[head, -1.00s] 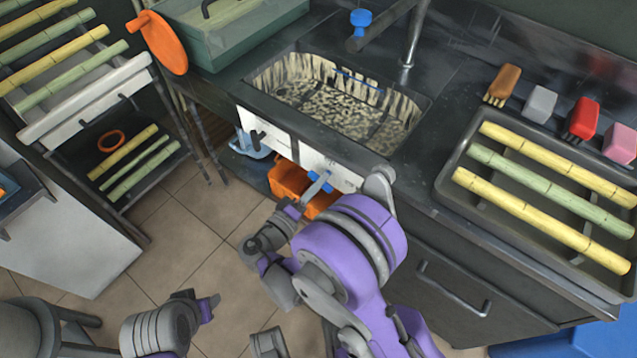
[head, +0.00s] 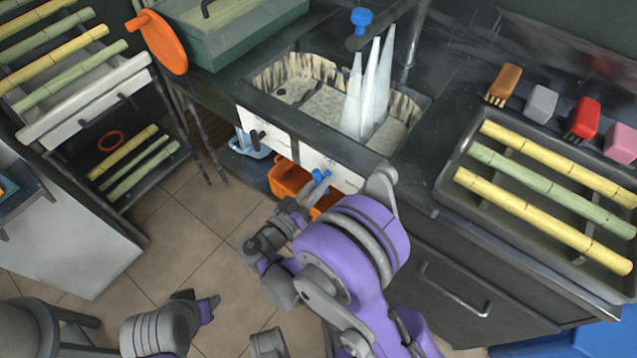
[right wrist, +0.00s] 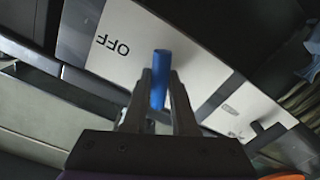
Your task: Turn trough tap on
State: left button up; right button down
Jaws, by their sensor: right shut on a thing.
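The trough (head: 300,95) is set in the dark counter, with white water streams (head: 370,95) falling into its right part from the spout. The blue tap handle (head: 321,176) is on the white panel (head: 345,180) below the trough. My right gripper (head: 305,190) is at this handle. In the right wrist view, the right gripper (right wrist: 160,92) is shut on the blue handle (right wrist: 161,70), with an OFF label (right wrist: 112,46) to its left. My left gripper (head: 210,305) is low over the floor, away from the panel; its finger gap is unclear.
A dark second knob (head: 257,137) is on the panel's left part. An orange crate (head: 290,180) is under the counter. A tray (head: 455,195) of cane stalks and several brushes are at the right. A green box (head: 230,35) is at the back left.

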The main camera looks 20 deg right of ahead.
jog(key=shift+r+m, duration=0.1)
jog(key=shift+m, duration=0.5)
jog(key=c, duration=0.8)
grip_release()
jog(key=shift+o, duration=0.2)
